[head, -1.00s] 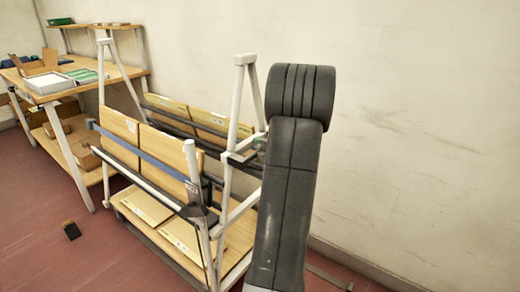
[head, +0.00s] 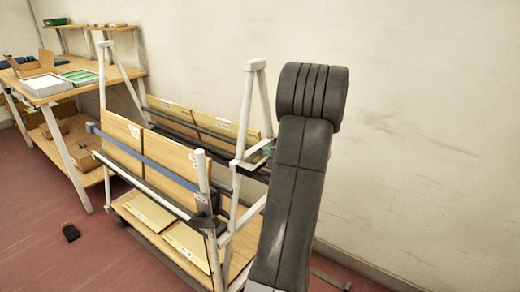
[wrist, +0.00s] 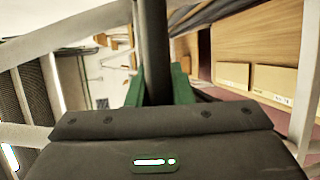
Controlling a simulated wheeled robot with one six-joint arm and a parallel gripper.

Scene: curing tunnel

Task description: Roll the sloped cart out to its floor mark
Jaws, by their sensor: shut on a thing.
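The sloped cart (head: 256,100) is a white A-frame with wooden boards leaning on both sides and a lower wooden shelf holding flat boards. It stands in the middle of the head view, near the wall. In the wrist view, my gripper's green fingers (wrist: 158,85) are shut on a dark bar (wrist: 153,50) of the cart. The cart's white frame (wrist: 300,90) and boards (wrist: 274,83) show around them. In the head view, my arm hides most of the gripper and the cart's right end. I cannot make out a clear floor mark.
A wooden workbench (head: 47,93) with trays and boxes stands behind the cart at left. A small dark block (head: 70,232) lies on the red floor left of the cart. The pale wall (head: 430,120) runs along the right. A thin strip (head: 330,279) lies on the floor at lower right.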

